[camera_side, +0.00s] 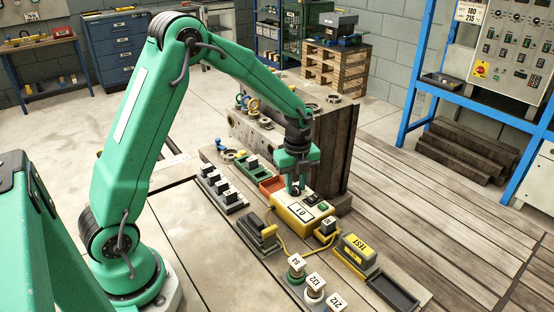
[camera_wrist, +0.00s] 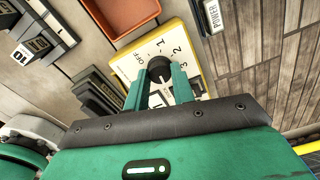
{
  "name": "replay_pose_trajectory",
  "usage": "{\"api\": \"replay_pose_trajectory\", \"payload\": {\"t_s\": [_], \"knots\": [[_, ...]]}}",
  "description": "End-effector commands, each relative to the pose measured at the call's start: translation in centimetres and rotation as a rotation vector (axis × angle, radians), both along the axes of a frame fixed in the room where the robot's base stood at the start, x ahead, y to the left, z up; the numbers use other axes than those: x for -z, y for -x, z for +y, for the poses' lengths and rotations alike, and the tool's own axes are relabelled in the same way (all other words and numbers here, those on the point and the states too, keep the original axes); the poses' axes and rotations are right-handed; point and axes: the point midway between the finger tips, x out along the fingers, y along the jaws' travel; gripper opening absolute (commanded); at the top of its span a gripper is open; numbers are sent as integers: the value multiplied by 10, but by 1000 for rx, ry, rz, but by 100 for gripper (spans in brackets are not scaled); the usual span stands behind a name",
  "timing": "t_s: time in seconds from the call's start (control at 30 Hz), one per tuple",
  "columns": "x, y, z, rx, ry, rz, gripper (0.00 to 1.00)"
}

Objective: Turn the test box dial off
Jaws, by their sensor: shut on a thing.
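The test box (camera_side: 301,213) is yellow with a cream face and sits on the bench below my gripper (camera_side: 294,190). In the wrist view the test box (camera_wrist: 195,32) shows OFF and the numbers 1, 2 and 3 in an arc around a dark round dial (camera_wrist: 158,66). The two green fingers of my gripper (camera_wrist: 160,76) are shut on the dial, one on each side. The dial's pointer is not clear, so I cannot tell its setting.
An orange tray (camera_side: 272,186) lies just behind the box. A large steel mould block (camera_side: 335,150) stands close behind and right. A yellow cable (camera_side: 283,243) runs along the box.

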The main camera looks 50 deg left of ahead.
Motion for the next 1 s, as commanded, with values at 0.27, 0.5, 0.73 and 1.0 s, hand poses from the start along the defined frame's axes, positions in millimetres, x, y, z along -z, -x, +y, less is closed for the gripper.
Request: {"api": "replay_pose_trajectory", "payload": {"t_s": [0.27, 0.5, 0.73, 1.0], "knots": [[-1, 0, 0, -189, 0, -1, 2], [-1, 0, 0, -410, 0, -1, 2], [-1, 0, 0, -629, 0, -1, 2], [-1, 0, 1, -885, 0, -1, 2]]}}
